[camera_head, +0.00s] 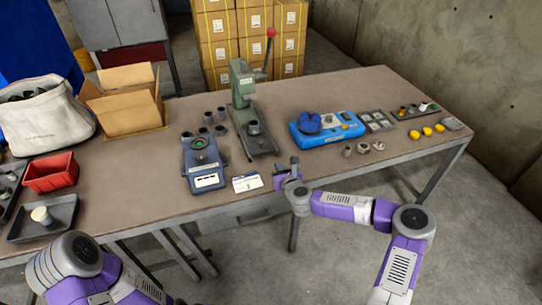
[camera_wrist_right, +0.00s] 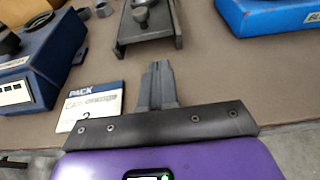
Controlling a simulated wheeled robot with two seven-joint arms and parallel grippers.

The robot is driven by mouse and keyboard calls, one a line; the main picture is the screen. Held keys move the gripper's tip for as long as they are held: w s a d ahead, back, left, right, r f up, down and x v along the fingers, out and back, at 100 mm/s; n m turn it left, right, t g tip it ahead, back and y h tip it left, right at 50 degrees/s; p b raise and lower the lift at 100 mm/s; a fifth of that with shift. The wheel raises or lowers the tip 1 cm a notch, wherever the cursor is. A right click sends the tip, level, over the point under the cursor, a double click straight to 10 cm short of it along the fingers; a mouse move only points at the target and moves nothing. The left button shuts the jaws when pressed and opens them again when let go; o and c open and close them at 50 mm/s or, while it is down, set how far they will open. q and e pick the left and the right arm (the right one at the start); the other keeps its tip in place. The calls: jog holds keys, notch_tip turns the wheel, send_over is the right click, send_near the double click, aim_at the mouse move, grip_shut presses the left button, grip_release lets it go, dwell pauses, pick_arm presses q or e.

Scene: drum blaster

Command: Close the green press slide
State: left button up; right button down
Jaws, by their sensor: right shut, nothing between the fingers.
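The green press (camera_head: 242,84) stands near the middle of the table, with a lever that has a red knob (camera_head: 271,32). Its long grey slide base (camera_head: 263,146) runs toward the table's front edge, with a dark round piece (camera_head: 254,128) on it. In the right wrist view the slide's near end (camera_wrist_right: 150,43) is at the top, carrying a grey round piece. My right gripper (camera_head: 280,177) is at the table's front edge, just in front of the slide and apart from it. Its fingers (camera_wrist_right: 158,68) are together and empty. My left arm shows at lower left; its gripper is out of view.
A blue device (camera_head: 205,168) and a white card (camera_head: 247,183) lie left of the right gripper. A bright blue box (camera_head: 326,127) and several small metal pieces stand to the right. A cardboard box (camera_head: 128,100) and a red bin (camera_head: 51,173) are at left.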

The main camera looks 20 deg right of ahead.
aim_at(269, 150)
jog(key=x, duration=0.2)
jog(key=b+x, duration=0.1)
jog(key=x, duration=0.5)
jog(key=shift+r+b, duration=0.25)
jog(key=shift+b, duration=0.05)
jog(key=shift+w, duration=0.8)
pick_arm(q)
notch_tip(269, 150, down, 2)
jog(key=shift+f, duration=0.1)
